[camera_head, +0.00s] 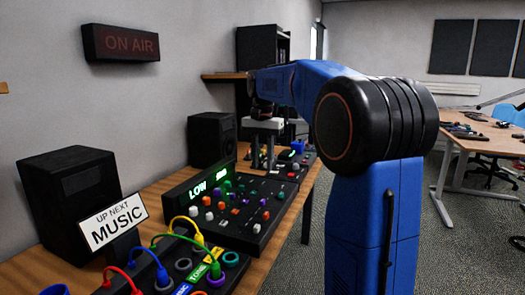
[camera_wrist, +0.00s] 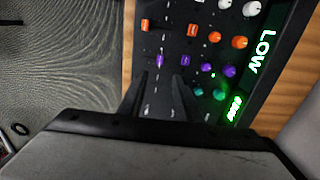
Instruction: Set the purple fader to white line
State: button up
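The purple fader (camera_wrist: 159,60) is a small cap on the dark mixer panel in the wrist view, just beyond my fingertips. Short white marks show on the panel near the fader tracks; I cannot tell which one is its white line. My gripper (camera_wrist: 160,77) is open and empty, with one finger to each side of the fader's column. In the head view my gripper (camera_head: 263,160) points down over the far part of the mixer (camera_head: 228,222). The fader cannot be made out there.
Purple knobs (camera_wrist: 207,67) and green knobs (camera_wrist: 219,94) stand to the right, beside a lit LOW display (camera_wrist: 259,52). Speakers (camera_head: 73,195) stand along the wall.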

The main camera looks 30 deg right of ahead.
jog(key=shift+r, duration=2)
jog(key=s+a+f+n+t, duration=0.1)
jog(key=s+a+f+n, duration=0.2)
jog(key=s+f, duration=0.4)
jog(key=s+a+f+n+t, duration=0.2)
jog(key=s+a+f+n, duration=0.2)
jog(key=s+f, duration=0.4)
jog(key=s+a+f+n+t, duration=0.1)
jog(key=s+a+f+n, duration=0.2)
jog(key=s, duration=1.6)
notch_tip(320, 180, down, 5)
jog(key=a, duration=0.2)
jog(key=shift+a+r+t, duration=0.15)
jog(key=shift+a+t, duration=0.25)
